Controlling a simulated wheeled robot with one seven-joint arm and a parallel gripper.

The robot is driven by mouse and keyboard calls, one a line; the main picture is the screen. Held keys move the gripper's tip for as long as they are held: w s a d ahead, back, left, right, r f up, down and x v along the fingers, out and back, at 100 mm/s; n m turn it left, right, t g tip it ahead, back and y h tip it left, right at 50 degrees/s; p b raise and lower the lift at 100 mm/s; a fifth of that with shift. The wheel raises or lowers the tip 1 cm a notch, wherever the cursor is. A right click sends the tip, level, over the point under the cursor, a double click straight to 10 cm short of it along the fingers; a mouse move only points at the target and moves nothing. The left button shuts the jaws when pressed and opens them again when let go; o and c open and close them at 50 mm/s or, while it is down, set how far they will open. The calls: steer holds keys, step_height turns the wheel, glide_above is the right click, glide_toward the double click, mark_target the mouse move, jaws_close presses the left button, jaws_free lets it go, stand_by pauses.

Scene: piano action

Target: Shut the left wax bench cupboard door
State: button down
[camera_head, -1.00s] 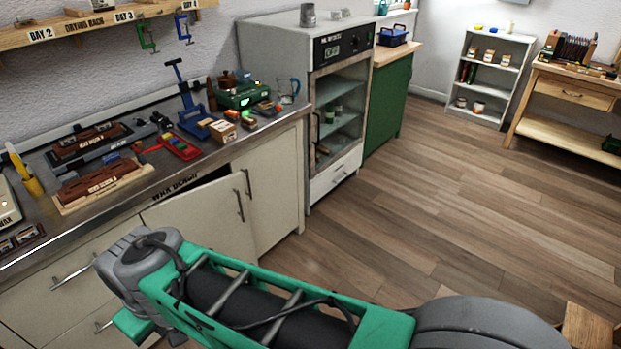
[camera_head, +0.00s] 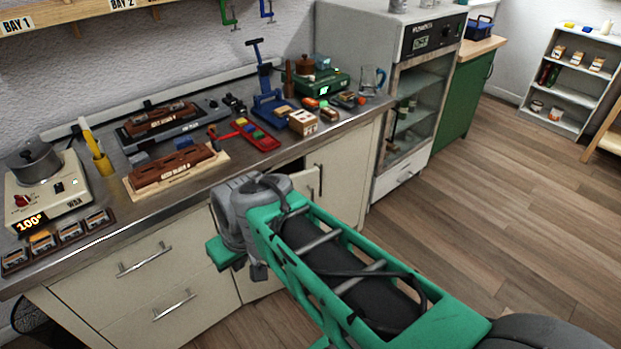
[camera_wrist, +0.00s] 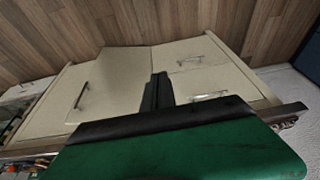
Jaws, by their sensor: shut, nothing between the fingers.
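The left wax bench cupboard door (camera_head: 253,287) is a cream panel under the bench, mostly hidden behind my arm in the head view. A dark gap (camera_head: 291,168) shows at its top, so it stands ajar. In the wrist view, where the floor is at the top, the door (camera_wrist: 115,78) is a pale panel left of the fingers, angled out from the front. My gripper (camera_wrist: 158,90) has its dark fingers shut and empty, in front of the cupboard near the door's side toward the drawers. I cannot tell whether they touch it.
Drawers (camera_head: 150,275) with bar handles are left of the door. The steel worktop (camera_head: 105,205) above holds a wax heater (camera_head: 45,195), wooden blocks and tools. A glass-fronted cabinet (camera_head: 405,110) stands to the right. The wood floor (camera_head: 480,190) at right is clear.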

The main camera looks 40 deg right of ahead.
steer(key=w+d+f+t+y+b, duration=0.1)
steer(key=w+d+f+t+b, duration=0.2)
steer(key=w+d+f+b, duration=0.55)
steer(key=m+t+h+b, duration=0.3)
steer(key=t+h+b, duration=0.2)
steer(key=t+b, duration=0.75)
glide_toward(318, 177)
steer(key=shift+g, duration=0.75)
steer(key=b+x, duration=0.1)
steer(key=x, duration=0.2)
steer(key=r+b+x, duration=0.1)
steer(key=b+x, duration=0.1)
steer(key=x, duration=0.1)
steer(key=shift+a+r, duration=0.1)
steer(key=shift+w+r, duration=0.1)
steer(key=shift+w, duration=0.35)
